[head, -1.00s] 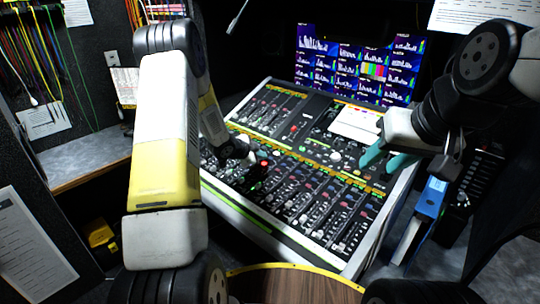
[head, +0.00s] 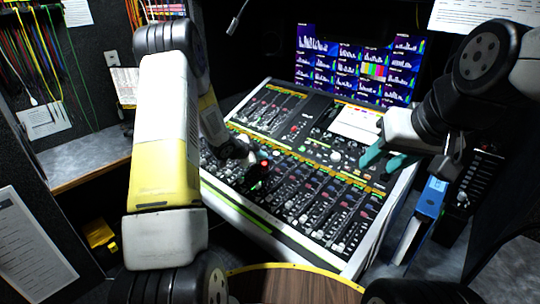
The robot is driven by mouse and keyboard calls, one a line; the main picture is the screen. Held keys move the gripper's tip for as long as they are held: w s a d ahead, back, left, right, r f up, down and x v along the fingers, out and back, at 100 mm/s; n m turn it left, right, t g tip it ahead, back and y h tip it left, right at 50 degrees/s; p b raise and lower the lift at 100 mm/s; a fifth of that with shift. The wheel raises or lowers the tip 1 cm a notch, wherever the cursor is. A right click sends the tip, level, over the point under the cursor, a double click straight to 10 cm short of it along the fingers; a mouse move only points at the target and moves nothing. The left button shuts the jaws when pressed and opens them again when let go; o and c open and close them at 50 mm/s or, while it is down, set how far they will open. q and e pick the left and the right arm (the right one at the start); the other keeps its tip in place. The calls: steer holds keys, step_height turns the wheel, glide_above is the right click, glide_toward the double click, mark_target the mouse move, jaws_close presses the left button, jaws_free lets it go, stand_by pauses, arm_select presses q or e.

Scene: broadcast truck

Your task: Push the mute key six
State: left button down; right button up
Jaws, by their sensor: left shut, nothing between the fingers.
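The mixing console (head: 262,225) with rows of keys, knobs and faders fills the middle of the head view. Its mute keys are too small to tell apart by number. My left gripper (head: 240,152) is shut and empty, low over the left-middle part of the console. The arm hides part of it, and I cannot tell whether it touches a key. A red key or light (head: 264,163) shows just right of its tip. My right gripper (head: 385,160) has teal fingers spread apart, empty, over the console's right edge.
A screen with level meters (head: 360,70) stands behind the console. A white sheet (head: 355,124) lies on its upper right. A blue binder (head: 431,198) stands right of the console. A wooden round surface with a yellow rim (head: 290,283) is at the front.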

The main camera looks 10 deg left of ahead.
arm_select(q)
steer(key=shift+f, duration=0.15)
stand_by(0.3)
steer(key=shift+f, duration=0.3)
steer(key=shift+f, duration=0.45)
stand_by(0.5)
steer(key=shift+r, duration=0.9)
step_height(320, 180, up, 6)
steer(key=shift+s+a, duration=0.25)
steer(key=shift+s, duration=0.15)
